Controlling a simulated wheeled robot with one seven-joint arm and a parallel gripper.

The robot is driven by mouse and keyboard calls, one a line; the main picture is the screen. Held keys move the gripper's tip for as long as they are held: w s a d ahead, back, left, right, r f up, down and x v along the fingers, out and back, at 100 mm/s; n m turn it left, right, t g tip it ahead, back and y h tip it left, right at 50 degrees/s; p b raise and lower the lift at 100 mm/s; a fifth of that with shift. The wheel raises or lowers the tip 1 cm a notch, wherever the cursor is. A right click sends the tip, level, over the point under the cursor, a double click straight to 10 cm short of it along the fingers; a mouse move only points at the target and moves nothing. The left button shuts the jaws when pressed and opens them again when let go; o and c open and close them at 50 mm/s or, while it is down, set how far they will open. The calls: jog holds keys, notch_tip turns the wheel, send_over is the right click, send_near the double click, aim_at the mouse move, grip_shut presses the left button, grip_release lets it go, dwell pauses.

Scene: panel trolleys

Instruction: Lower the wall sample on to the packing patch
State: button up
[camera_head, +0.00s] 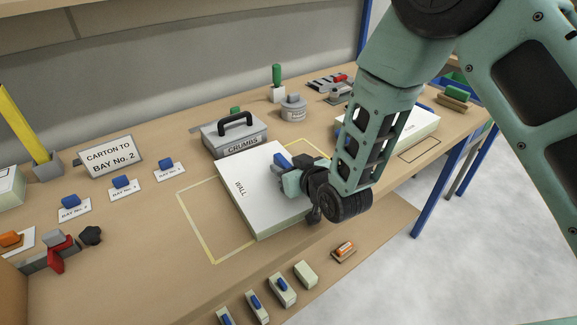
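The wall sample (247,190) is a thick white-topped panel with pale green sides, marked WALL. It lies roughly level over the right part of the packing patch (196,230), a yellow outline on the bench top. The outline's left end shows bare beside it. I cannot tell whether the panel touches the bench or hangs just above it. My gripper (290,172) is at the panel's right part, by blue pieces that may be its handle. My arm and wrist hide the jaws and the panel's right end, so their grip is not clear.
A grey CRUMBS box (234,136) with a black handle stands just behind the panel. Another pale panel (411,127) lies to the right, behind my arm. Several small blue-handled blocks (282,290) line the front. A CARTON TO BAY No. 2 sign (110,156) stands at the left.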

jog(key=shift+s, duration=0.1)
jog(key=b+v, duration=0.1)
jog(key=v, duration=0.8)
jog(key=shift+b, duration=0.35)
jog(key=p+v, duration=0.3)
jog(key=shift+r, duration=0.35)
jog(key=shift+f+p+v, duration=0.15)
jog(key=shift+p+v, duration=1.1)
jog(key=shift+p, duration=1.55)
jog(key=shift+f+p+v, duration=0.15)
jog(key=shift+p+v, duration=1.15)
jog(key=shift+p, duration=1.5)
jog(key=shift+s, duration=0.1)
